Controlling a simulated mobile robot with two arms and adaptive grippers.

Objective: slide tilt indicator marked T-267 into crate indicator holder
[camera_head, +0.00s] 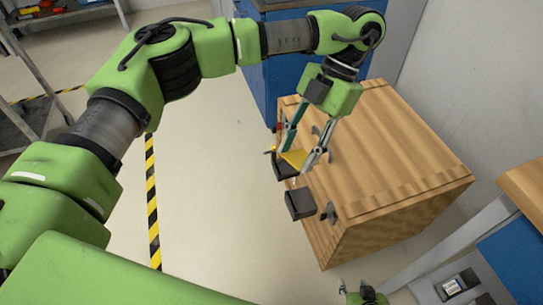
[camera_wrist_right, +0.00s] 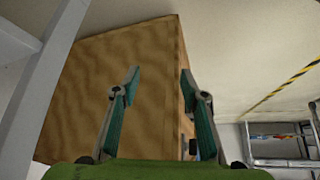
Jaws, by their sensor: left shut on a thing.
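The wooden crate (camera_head: 395,150) stands on the floor at centre right. Two dark box-like holders are on its left side: one (camera_head: 285,170) below the left fingertips, another (camera_head: 299,204) nearer to me. My left gripper (camera_head: 304,160) is shut on a small yellow piece (camera_head: 294,158), which I take for the tilt indicator; its T-267 marking is not readable. The piece is at the upper holder; I cannot tell if it is inside. My right gripper (camera_wrist_right: 159,73) is open and empty, with the crate's wood (camera_wrist_right: 95,90) beyond it; it shows at the bottom of the head view (camera_head: 366,294).
A blue cabinet (camera_head: 255,85) stands behind the crate. A grey and blue cart (camera_head: 430,285) with a small white-labelled item (camera_head: 455,286) is at lower right. Shelves (camera_head: 50,25) stand at upper left. The floor left of the crate is clear, with yellow-black tape (camera_head: 152,195).

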